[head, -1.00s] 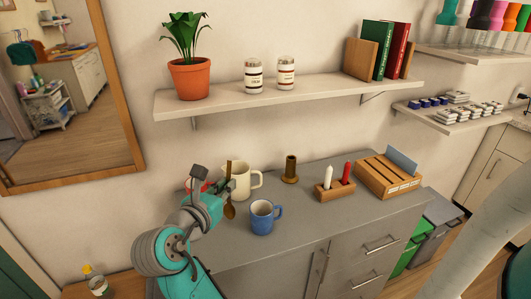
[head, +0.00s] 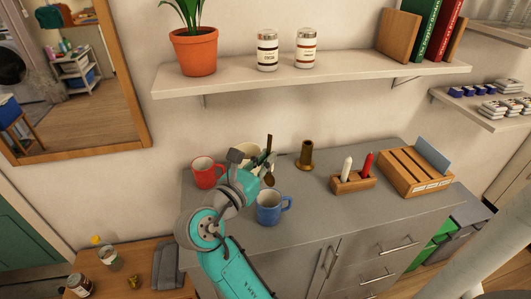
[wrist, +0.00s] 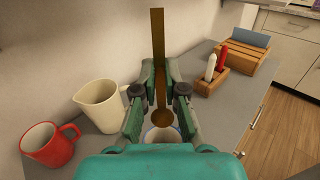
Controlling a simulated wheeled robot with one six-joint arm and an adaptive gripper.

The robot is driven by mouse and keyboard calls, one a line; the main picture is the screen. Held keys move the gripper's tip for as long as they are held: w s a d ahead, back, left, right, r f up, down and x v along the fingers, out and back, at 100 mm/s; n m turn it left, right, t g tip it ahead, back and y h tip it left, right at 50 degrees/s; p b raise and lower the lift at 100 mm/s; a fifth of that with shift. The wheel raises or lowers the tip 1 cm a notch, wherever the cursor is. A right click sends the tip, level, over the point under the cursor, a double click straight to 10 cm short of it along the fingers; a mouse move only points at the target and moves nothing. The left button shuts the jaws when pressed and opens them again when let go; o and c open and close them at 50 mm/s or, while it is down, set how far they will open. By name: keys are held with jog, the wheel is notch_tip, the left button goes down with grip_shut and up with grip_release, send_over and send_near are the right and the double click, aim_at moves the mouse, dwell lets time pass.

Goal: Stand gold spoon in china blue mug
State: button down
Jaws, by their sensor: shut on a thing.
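The gold spoon (wrist: 158,40) hangs upright, bowl down, with its handle between the fingers of my gripper (wrist: 160,78). In the head view, the spoon bowl (head: 269,181) shows just above the far rim of the china blue mug (head: 270,210). My gripper (head: 261,165) is shut on the handle there. In the wrist view, the mug's pale rim (wrist: 150,134) shows below the bowl, and my gripper hides most of the mug. The bowl looks above the mug's mouth or its far edge; I cannot tell which. The mug stands upright on the grey counter.
A red mug (wrist: 50,145) and a cream pitcher (wrist: 103,105) stand left of the spoon. A brass holder (head: 306,157), a candle block (head: 352,182) and a wooden rack (head: 415,172) stand to the right. A shelf (head: 320,82) is above. The front right counter is clear.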

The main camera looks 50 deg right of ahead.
aim_at(269, 183)
jog(key=shift+f, duration=4.85)
jog(key=c, duration=1.2)
grip_release()
jog(key=shift+a, duration=0.1)
jog(key=a, duration=0.4)
jog(key=s+a, duration=0.1)
jog(key=a, duration=0.2)
jog(key=s+a, duration=0.1)
jog(key=a, duration=0.3)
jog(key=shift+s+a, duration=0.15)
jog(key=shift+a, duration=0.2)
